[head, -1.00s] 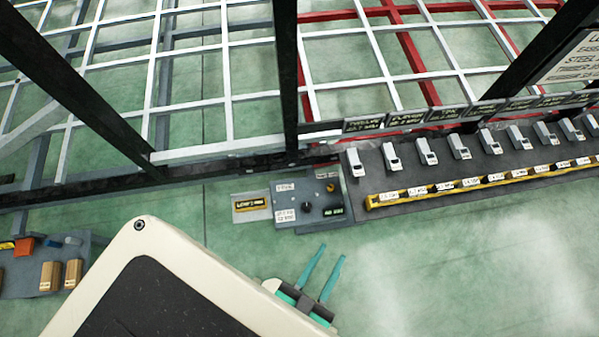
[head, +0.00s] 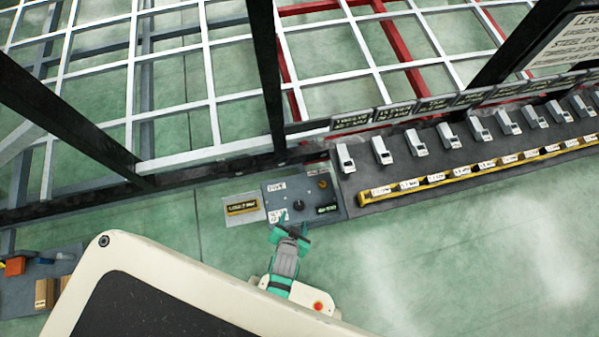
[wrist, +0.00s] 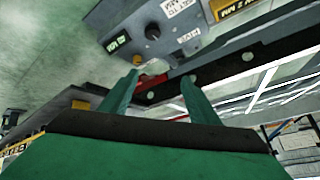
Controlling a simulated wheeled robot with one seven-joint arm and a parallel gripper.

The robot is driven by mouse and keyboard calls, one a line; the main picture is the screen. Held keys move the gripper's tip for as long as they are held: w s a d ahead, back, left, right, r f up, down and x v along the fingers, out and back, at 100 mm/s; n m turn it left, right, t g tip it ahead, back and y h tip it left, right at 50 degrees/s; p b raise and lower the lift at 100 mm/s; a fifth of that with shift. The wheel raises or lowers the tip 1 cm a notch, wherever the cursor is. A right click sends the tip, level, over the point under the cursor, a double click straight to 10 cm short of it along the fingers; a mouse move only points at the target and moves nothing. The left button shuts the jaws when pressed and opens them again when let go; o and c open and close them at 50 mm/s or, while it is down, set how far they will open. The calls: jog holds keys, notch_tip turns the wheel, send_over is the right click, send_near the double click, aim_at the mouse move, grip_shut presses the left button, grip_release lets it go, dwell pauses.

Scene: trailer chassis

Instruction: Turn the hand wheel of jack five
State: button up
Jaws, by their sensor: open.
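No hand wheel marked as jack five can be made out in either view. A grey control panel (head: 300,194) lies beyond my gripper in the head view, with a black knob (head: 298,205), an orange knob (head: 323,184) and a dark green display. The panel (wrist: 188,22) and its black knob (wrist: 152,32) also show at the top of the wrist view. My gripper (head: 290,228) is at the panel's near edge in the head view, its teal fingers apart. The wrist view shows both fingers (wrist: 158,80) spread, with nothing between them held.
A dark shelf (head: 400,190) with several grey lever-like blocks and a yellow label strip (head: 468,170) extends right. Black posts (head: 267,75) and a white lattice frame (head: 200,150) stand behind. A tray with small blocks (head: 40,285) is at left. Green floor (head: 480,260) is open at right.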

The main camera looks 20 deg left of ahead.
jog(key=w+a+f+g, duration=0.4)
jog(key=w+f, duration=0.3)
jog(key=f, duration=0.2)
jog(key=g+h, duration=0.2)
jog(key=g, duration=0.2)
send_near(300, 205)
jog(key=shift+s+f, duration=0.1)
jog(key=shift+f, duration=4.25)
jog(key=c, duration=1.1)
